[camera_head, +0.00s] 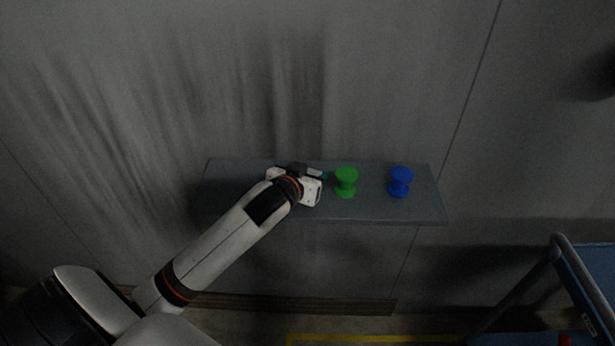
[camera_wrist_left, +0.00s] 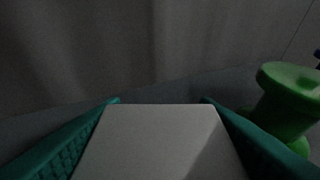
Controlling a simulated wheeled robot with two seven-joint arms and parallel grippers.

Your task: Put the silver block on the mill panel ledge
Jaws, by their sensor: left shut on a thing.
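In the left wrist view, the silver block (camera_wrist_left: 160,142) is a plain pale-grey block between the two teal fingers of my left gripper (camera_wrist_left: 160,125), which is shut on it. In the head view my left gripper (camera_head: 308,176) is over the left-middle part of the grey ledge (camera_head: 420,206) on the wall panel. The gripper and wrist hide the block there. I cannot tell whether the block touches the ledge. My right gripper is in neither view.
A green spool-shaped piece (camera_head: 346,182) stands on the ledge just right of my left gripper. A blue spool-shaped piece (camera_head: 399,181) stands farther right. The ledge's left end looks bare. A blue cart (camera_head: 590,262) with a dark rail is at the lower right.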

